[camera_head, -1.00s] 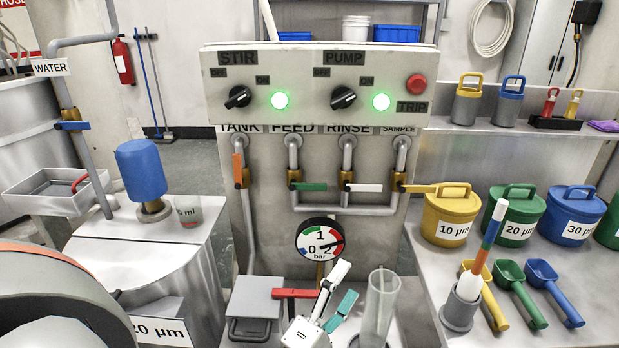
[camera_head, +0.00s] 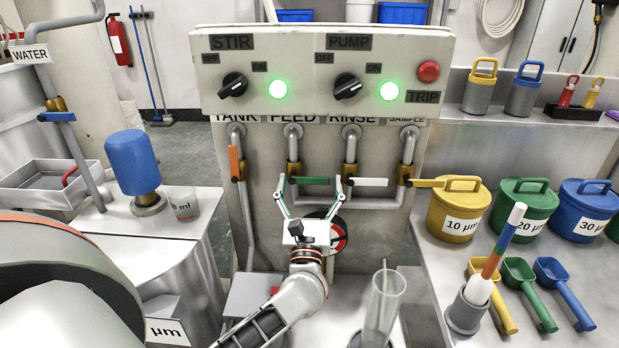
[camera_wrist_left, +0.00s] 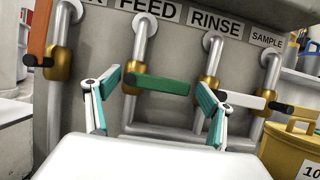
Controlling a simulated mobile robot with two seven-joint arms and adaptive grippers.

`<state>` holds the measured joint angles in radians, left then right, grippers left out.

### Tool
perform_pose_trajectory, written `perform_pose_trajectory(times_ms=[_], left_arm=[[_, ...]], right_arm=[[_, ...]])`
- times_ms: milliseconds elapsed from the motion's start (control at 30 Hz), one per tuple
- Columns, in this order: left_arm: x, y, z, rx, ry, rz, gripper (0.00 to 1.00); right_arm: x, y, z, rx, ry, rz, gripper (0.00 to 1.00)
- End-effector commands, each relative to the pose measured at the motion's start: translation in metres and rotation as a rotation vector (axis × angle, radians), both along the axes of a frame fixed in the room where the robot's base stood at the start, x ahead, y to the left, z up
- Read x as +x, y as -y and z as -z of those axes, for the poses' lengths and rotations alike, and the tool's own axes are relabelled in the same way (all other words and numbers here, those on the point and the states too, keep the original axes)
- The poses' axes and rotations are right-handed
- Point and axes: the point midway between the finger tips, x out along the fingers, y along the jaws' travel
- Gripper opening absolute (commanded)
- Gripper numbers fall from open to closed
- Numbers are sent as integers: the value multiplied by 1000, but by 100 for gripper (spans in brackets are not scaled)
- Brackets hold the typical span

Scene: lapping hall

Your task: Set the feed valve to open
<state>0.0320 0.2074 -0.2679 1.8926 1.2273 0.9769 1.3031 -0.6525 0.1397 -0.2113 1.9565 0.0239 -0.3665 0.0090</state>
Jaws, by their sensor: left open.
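The feed valve's green handle (camera_head: 309,181) lies horizontal, pointing right from its brass body (camera_head: 293,170) on the vertical pipe under the FEED label. It shows also in the left wrist view (camera_wrist_left: 162,84). My left gripper (camera_head: 310,190) is open in front of and slightly below the handle. In the left wrist view, the open fingers (camera_wrist_left: 150,98) stand on either side of the handle, one left of the brass body and one near the handle's free end. I cannot tell any contact. My right gripper is not in view.
The tank valve's orange handle (camera_head: 234,162) stands vertical at left. The rinse valve's white handle (camera_head: 369,182) lies horizontal close to my right-hand finger. The sample valve's yellow handle (camera_head: 426,183) is horizontal. A clear cylinder (camera_head: 384,305) stands below right.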

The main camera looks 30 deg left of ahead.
Motion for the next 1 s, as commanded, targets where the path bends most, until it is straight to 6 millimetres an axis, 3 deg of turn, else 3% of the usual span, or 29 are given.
perform_pose_trajectory(times_ms=[400,467,633,1000], left_arm=[[9,-6,-4,1,0,0,82],[9,-6,-4,1,0,0,69],[8,-6,-4,1,0,0,26],[8,-6,-5,-54,34,-1,26]], right_arm=[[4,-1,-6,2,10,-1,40],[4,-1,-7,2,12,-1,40],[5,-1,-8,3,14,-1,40],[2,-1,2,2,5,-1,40]])
